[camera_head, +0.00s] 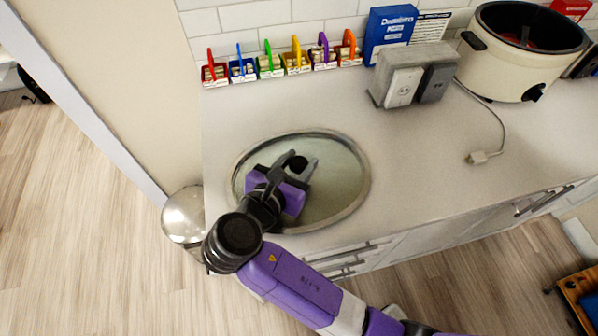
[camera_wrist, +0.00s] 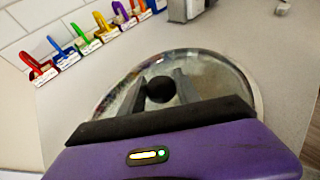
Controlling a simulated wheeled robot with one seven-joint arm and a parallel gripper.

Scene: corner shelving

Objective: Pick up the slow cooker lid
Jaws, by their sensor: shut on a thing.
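The slow cooker lid (camera_head: 338,180) is an oval glass disc with a metal rim and a round black knob. It is at the left part of the white counter in the head view, and it also shows in the wrist view (camera_wrist: 225,78). My gripper (camera_head: 299,163) is above the lid, with its fingers on either side of the black knob (camera_wrist: 160,89), shut on it. Whether the lid rests on the counter or is slightly raised, I cannot tell. My gripper and wrist hide part of the lid's left side.
The cream slow cooker (camera_head: 515,67) stands open at the back right. A grey outlet box (camera_head: 414,76) with a cord and a blue box (camera_head: 390,32) stand near the wall. Several coloured clips (camera_head: 270,62) line the wall.

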